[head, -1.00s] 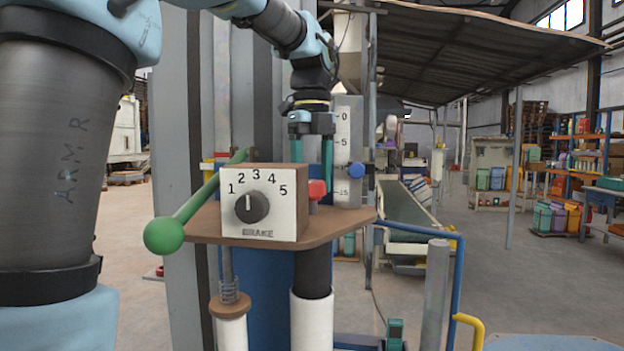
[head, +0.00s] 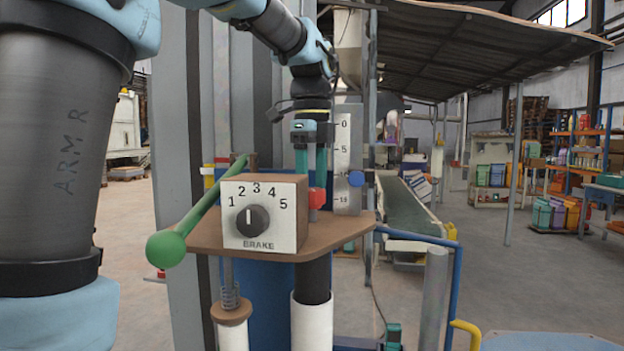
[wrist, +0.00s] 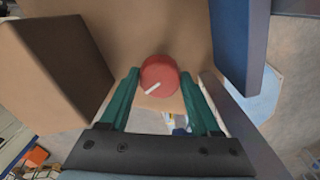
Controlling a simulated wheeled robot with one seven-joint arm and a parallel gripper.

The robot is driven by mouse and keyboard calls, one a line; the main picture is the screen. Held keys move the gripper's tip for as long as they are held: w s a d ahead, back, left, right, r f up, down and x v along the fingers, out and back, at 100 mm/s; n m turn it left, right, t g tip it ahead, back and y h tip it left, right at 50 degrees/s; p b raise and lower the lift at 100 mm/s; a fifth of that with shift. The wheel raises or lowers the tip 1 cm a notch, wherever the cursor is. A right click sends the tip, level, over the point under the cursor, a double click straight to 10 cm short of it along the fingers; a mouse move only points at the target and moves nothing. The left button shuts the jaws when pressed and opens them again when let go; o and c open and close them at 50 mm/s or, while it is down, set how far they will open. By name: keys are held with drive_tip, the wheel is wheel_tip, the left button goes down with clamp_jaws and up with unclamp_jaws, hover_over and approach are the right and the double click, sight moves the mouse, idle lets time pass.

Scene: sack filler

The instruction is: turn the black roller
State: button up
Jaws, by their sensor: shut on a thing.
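A black round knob (head: 253,220) with a white pointer line sits on the white face of a box (head: 264,190) marked BRAKE, with numbers 1 to 5. Its pointer stands nearly upright, near the 2. I see nothing that is clearly a black roller. My gripper (head: 311,183) points down behind the box, its green fingers shut on a red knob (head: 317,198). In the wrist view the red knob (wrist: 159,74), with a white line on its top, sits between the fingertips (wrist: 160,83). The lower finger ends are partly hidden by the box in the head view.
The box stands on a brown shelf (head: 330,232). A green lever with a ball end (head: 166,249) sticks out at left. A scale plate (head: 343,150) with a blue knob (head: 356,178) stands right of my fingers. A black tube (head: 312,278) hangs below the shelf.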

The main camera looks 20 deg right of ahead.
drive_tip(key=n+p, duration=0.3)
drive_tip(key=n, duration=0.4)
drive_tip(key=shift+r, duration=0.1)
drive_tip(key=n+p, duration=0.1)
drive_tip(key=n, duration=0.3)
drive_tip(key=shift+p, duration=0.4)
drive_tip(key=n+p, duration=0.1)
drive_tip(key=n, duration=0.2)
drive_tip(key=shift+n, duration=0.3)
drive_tip(key=n+p, duration=0.1)
drive_tip(key=n, duration=0.2)
drive_tip(key=shift+n, duration=0.3)
drive_tip(key=n+p, duration=0.1)
drive_tip(key=n, duration=0.2)
drive_tip(key=shift+n, duration=0.4)
drive_tip(key=n+p, duration=0.1)
drive_tip(key=n, duration=0.3)
drive_tip(key=shift+n+p, duration=0.45)
drive_tip(key=shift+n, duration=1.25)
